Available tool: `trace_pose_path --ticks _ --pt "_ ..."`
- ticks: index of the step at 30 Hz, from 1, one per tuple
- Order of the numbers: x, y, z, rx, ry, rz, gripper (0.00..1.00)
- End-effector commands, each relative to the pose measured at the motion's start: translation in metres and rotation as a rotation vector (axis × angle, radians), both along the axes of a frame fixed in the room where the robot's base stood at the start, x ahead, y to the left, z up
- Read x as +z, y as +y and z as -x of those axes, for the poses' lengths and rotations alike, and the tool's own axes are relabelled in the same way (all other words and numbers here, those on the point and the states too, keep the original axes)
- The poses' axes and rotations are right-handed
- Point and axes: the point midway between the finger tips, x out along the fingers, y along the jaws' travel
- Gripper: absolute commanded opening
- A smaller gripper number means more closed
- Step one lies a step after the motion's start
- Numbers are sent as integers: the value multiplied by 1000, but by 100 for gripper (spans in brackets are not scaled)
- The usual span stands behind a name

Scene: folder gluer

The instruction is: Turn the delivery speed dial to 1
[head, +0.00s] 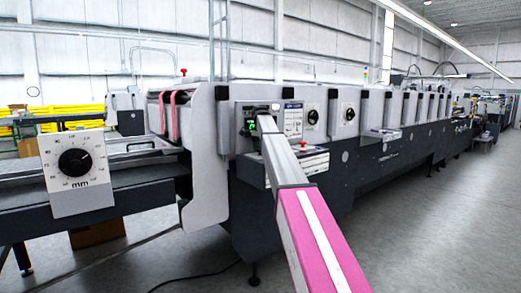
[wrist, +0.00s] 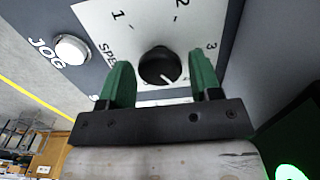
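The delivery speed dial (wrist: 158,66) is a black round knob on a white plate (wrist: 95,12) in the wrist view. The numbers 1, 2 and 3 run around it, and lettering starting "SPE" is partly covered by a finger. A white pointer mark shows on the knob's lower edge, towards the picture's lower right, away from the 1. My gripper (wrist: 160,62) has green fingers on either side of the knob, with gaps to it; it is open. In the head view my arm reaches to the machine's control panel (head: 243,107) and hides the knob.
A round white JOG button (wrist: 71,48) sits left of the plate. A lit green part (wrist: 289,172) shows at the lower right. In the head view, other dials (head: 312,117) (head: 349,114) are farther right, and a large mm dial (head: 75,162) stands at left. Floor at right is clear.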

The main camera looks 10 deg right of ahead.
Motion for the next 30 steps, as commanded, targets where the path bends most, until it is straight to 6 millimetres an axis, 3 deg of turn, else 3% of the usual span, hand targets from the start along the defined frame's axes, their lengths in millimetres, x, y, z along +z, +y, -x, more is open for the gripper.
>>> trace_pose_path --ticks 1,3,17,30 --pt "0 0 0 0 0 0 41" --pt "0 0 0 0 0 0 21" --pt "0 0 0 78 0 0 21" --pt "0 0 0 442 0 0 21"
